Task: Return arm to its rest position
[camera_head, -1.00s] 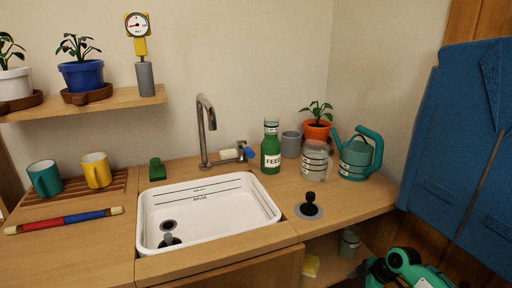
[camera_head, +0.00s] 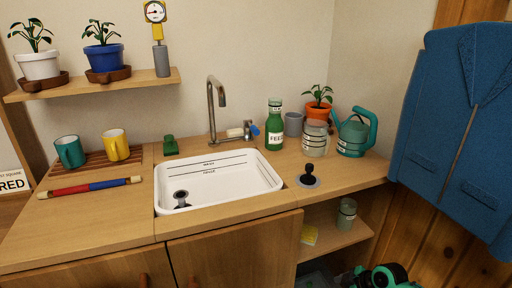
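Part of my own teal and black arm (camera_head: 385,277) shows at the bottom right edge, low beside the open shelf under the counter. Its links are cut off by the frame, and I cannot make out gripper fingers on it. No part of my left arm or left gripper shows. I see no object held in the visible part of the arm.
The counter holds a white sink (camera_head: 217,184), a green bottle (camera_head: 274,128), a glass jar (camera_head: 315,139), a watering can (camera_head: 354,134), a black-knobbed stopper (camera_head: 308,176), mugs (camera_head: 116,144) and a red-blue rod (camera_head: 90,188). A blue jacket (camera_head: 455,140) hangs at right.

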